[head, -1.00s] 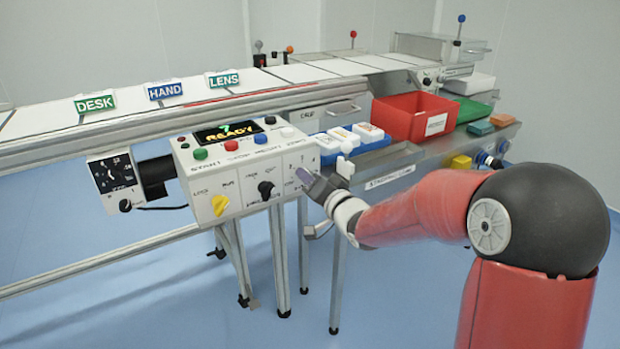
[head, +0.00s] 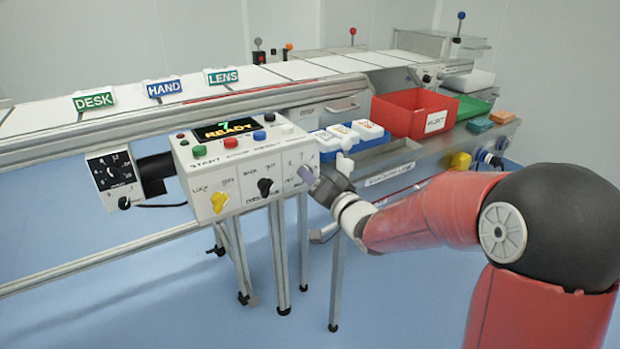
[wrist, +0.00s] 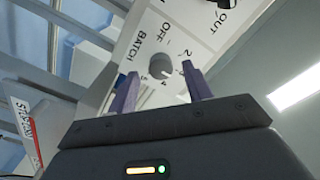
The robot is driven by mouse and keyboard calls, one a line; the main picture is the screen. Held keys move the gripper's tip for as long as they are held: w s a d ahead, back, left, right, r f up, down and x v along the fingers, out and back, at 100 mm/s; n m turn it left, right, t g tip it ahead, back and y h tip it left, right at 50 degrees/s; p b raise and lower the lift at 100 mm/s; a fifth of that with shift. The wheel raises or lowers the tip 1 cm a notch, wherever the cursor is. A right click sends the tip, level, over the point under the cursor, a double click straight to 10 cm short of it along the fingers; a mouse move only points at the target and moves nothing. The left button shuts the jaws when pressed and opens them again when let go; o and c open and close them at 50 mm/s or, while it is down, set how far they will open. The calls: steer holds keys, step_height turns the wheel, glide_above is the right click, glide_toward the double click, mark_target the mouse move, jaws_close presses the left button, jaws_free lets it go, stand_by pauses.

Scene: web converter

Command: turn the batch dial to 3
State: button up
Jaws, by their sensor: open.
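The batch dial (wrist: 161,66) is a small round grey knob on a white panel in the wrist view. "BATCH", "OFF" and several numbers are printed around it. I cannot tell for sure which mark it points to. My gripper (wrist: 160,88) is open, with one purple finger on each side of the dial in the picture; no contact with it is clear. In the head view my gripper (head: 307,174) is in front of the right part of the control box (head: 236,170) and hides the dial.
The box also carries a yellow knob (head: 219,202), a black knob (head: 265,187), several buttons and a "READY" display (head: 226,130). The conveyor (head: 150,112) runs behind.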

steer(key=v, duration=0.5)
steer(key=shift+s+d, duration=0.1)
steer(key=shift+s, duration=0.05)
steer(key=shift+d, duration=0.1)
steer(key=s+d+g+h, duration=0.3)
steer(key=s+d+h, duration=0.7)
steer(key=s+d, duration=0.15)
steer(key=s+d+f+n+g, duration=0.1)
steer(key=s+g, duration=0.2)
steer(key=s, duration=0.5)
steer(key=s+d+f+n+g, duration=0.1)
steer(key=s+g, duration=0.2)
steer(key=s, duration=0.6)
steer(key=shift+s+f, duration=0.25)
steer(key=shift+f, duration=0.05)
